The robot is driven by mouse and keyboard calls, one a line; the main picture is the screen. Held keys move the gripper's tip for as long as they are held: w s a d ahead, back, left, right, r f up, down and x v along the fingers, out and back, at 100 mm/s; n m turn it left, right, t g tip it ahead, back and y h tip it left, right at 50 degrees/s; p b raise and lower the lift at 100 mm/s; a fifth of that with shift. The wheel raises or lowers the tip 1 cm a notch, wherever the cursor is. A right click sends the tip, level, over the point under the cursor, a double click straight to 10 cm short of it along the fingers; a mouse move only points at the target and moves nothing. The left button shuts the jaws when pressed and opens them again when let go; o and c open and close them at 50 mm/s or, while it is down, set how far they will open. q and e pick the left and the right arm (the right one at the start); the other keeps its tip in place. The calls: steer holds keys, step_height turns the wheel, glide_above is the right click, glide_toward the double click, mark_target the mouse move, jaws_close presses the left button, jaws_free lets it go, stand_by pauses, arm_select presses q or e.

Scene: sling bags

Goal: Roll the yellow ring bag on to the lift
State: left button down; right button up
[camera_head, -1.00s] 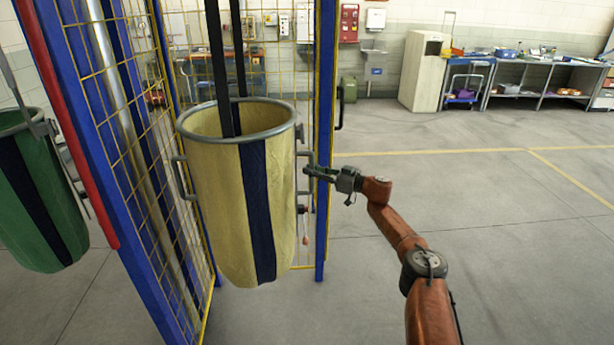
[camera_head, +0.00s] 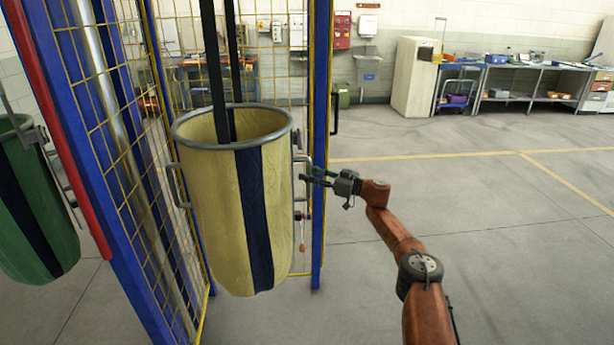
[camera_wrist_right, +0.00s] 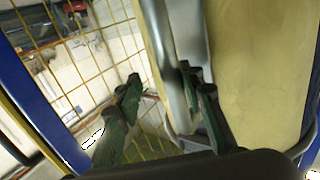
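The yellow ring bag (camera_head: 215,205), with a dark blue stripe and a grey metal ring rim (camera_head: 172,135), hangs upright from black straps in the head view. A bent metal handle (camera_head: 307,160) stands out on its right side and another on its left. My right gripper (camera_head: 312,176) is open beside the right handle. In the right wrist view, my right gripper's dark green fingers (camera_wrist_right: 160,92) are apart, with the metal handle (camera_wrist_right: 178,45) close to the right-hand fingers and the bag's yellow side (camera_wrist_right: 255,70) behind. I cannot tell whether they touch. My left gripper is not in view.
A blue-framed yellow mesh fence (camera_head: 110,130) stands behind and left of the bag, with a blue post (camera_head: 321,100) close at its right. A green bag (camera_head: 35,215) hangs at far left. Open floor (camera_head: 480,230) lies right; workbenches (camera_head: 530,80) stand at the back.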

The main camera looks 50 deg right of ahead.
steer(key=shift+w+a+f, duration=0.1)
steer(key=shift+w+a, duration=0.1)
steer(key=shift+w, duration=0.1)
steer(key=s+d, duration=0.2)
steer(key=s, duration=0.9)
steer(key=shift+s+d, duration=0.15)
steer(key=shift+s, duration=0.2)
stand_by(1.3)
